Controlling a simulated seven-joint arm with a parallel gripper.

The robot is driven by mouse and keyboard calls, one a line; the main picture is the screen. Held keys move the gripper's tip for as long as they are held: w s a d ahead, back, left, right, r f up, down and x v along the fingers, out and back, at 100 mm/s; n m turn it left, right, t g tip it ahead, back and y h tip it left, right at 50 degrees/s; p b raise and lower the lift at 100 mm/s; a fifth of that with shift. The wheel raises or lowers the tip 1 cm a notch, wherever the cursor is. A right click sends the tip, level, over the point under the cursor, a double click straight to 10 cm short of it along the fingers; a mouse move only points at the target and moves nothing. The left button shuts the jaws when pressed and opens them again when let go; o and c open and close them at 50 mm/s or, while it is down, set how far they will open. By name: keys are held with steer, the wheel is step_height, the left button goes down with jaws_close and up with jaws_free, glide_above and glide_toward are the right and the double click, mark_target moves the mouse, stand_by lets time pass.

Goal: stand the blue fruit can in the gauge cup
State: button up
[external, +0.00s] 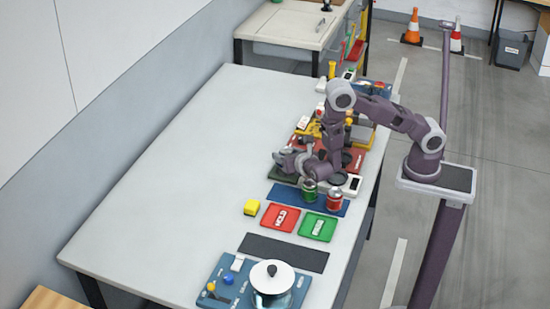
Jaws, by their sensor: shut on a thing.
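My gripper (309,175) is low over the far edge of the blue mat, folded under my wrist. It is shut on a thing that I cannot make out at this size. A green can (310,193) is just below it; I cannot tell whether they touch. A red can (334,201) stands upright to the right on the blue mat (288,198). I cannot pick out the blue fruit can; my wrist may hide it. A dark round part (339,178) beside a small white box (353,185) may be the gauge cup, but I cannot be sure.
A glass vessel with a white lid (272,280) stands on a blue board at the front. Several coloured fixtures crowd the table behind my arm. The table's left is clear.

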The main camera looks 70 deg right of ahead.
steer(key=o, duration=1.5)
